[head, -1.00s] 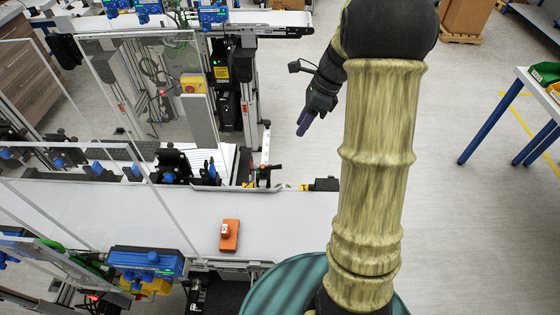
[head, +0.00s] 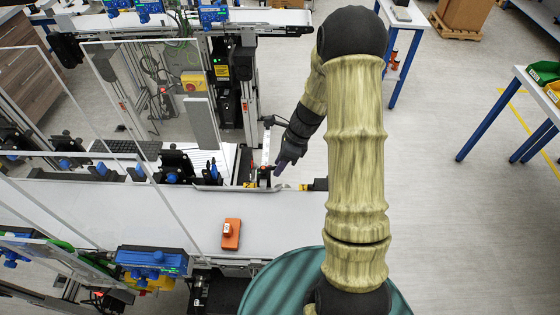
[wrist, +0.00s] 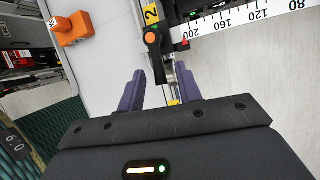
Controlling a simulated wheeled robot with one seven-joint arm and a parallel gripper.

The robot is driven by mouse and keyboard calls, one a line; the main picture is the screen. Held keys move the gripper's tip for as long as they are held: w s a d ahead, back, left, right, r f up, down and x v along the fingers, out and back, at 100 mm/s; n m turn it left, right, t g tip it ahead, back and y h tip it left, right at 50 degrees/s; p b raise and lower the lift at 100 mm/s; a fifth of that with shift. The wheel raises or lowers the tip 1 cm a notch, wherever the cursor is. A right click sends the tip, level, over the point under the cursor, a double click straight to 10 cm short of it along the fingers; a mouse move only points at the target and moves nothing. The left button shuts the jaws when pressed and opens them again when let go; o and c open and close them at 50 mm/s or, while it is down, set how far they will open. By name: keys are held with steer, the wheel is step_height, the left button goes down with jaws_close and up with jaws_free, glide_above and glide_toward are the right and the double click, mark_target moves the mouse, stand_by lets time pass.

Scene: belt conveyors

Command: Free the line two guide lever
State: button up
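The guide lever (wrist: 153,42) is a black handle with an orange round cap, next to a yellow tag marked 2 (wrist: 151,14). In the head view it is a small dark shape (head: 264,172) at the belt's far edge, partly hard to make out. My gripper (wrist: 159,70) is open, with two purple fingers apart. In the wrist view the lever lies just ahead of the gap between the fingertips; I cannot tell whether they touch it. In the head view my gripper (head: 279,168) is just right of the lever.
An orange block with a white piece (head: 231,234) sits on the white belt (head: 190,215). A ruler scale (wrist: 245,20) runs beside the lever. Clear guard panels (head: 120,100) stand at left. Open floor lies to the right.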

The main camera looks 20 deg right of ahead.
jaws_close()
steer(key=shift+w+n, duration=0.15)
steer(key=shift+n, duration=0.15)
steer(key=w+a+n+g+h, duration=0.1)
steer(key=w+n+h, duration=0.1)
steer(key=n, duration=0.4)
steer(key=w+a+n+g+h, duration=0.1)
steer(key=w+n+g+h, duration=0.1)
steer(key=n, duration=0.4)
steer(key=w+a+n+g+h+b, duration=0.1)
steer(key=w+a+n, duration=0.1)
steer(key=n, duration=0.4)
steer(key=shift+w+a+g+h, duration=0.1)
steer(key=shift+g+h, duration=0.2)
steer(key=shift+h, duration=0.1)
steer(key=shift+n, duration=0.3)
